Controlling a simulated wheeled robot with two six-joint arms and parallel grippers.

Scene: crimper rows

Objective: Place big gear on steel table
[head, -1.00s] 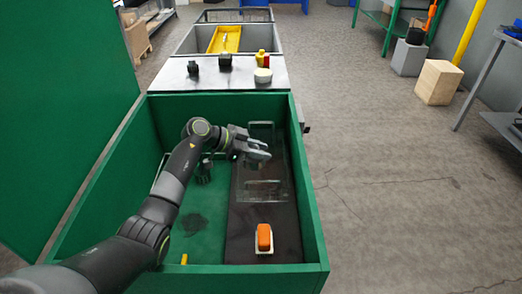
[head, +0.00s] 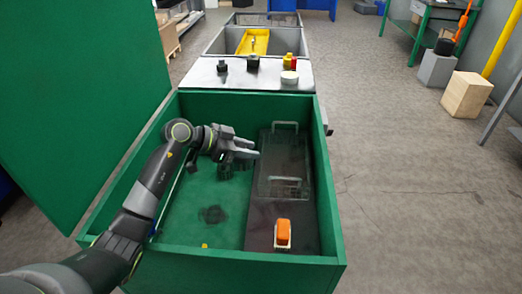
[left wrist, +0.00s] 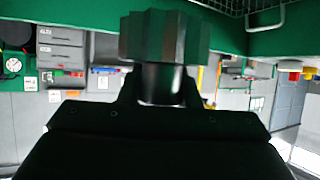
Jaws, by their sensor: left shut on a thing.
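The big gear (left wrist: 166,37), dark grey with broad teeth, shows at the top middle of the left wrist view, held in front of my left gripper. My left gripper (head: 248,149) is shut on it, over the green-walled box. In the head view the gear is hard to tell apart from the dark fingers. The steel table (head: 226,82) is the grey top just beyond the box. My right gripper is not in view.
On the steel table stand dark parts (head: 253,62), a red and yellow part (head: 291,61) and a white round part (head: 289,77). The box walls stand around my gripper.

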